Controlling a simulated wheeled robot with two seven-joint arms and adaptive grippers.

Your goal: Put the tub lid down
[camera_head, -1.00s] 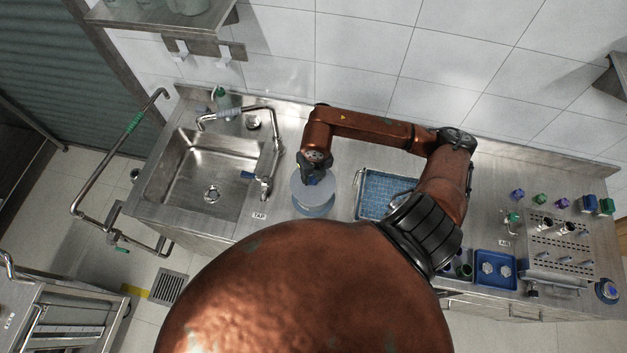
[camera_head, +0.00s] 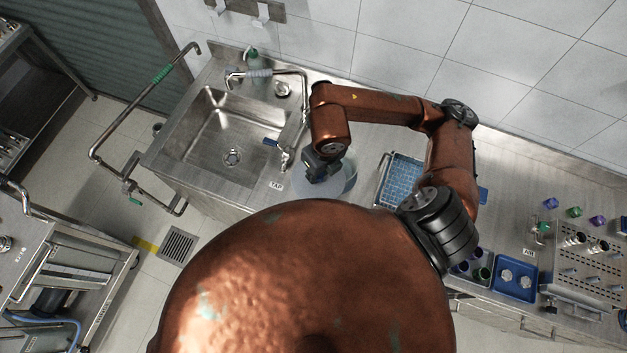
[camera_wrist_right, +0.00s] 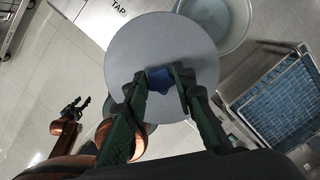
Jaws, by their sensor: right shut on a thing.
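The tub lid is a flat grey disc (camera_wrist_right: 157,45) with a blue knob (camera_wrist_right: 159,79) in the right wrist view. My right gripper (camera_wrist_right: 161,77) is shut on the knob and holds the lid. In the head view the lid (camera_head: 312,184) is near the counter's front edge, partly hidden by the gripper (camera_head: 320,172). The round, clear grey tub (camera_wrist_right: 236,32) stands uncovered on the counter, partly behind the lid; it also shows in the head view (camera_head: 350,174). My left gripper (camera_wrist_right: 75,108) hangs low at the left of the wrist view, fingers apart, seemingly empty.
The sink (camera_head: 208,150) and its tap are left of the lid. A wire basket with a blue mesh base (camera_head: 397,178) stands right of the tub. A blue tray (camera_head: 515,281) and a steel rack (camera_head: 590,262) are farther right.

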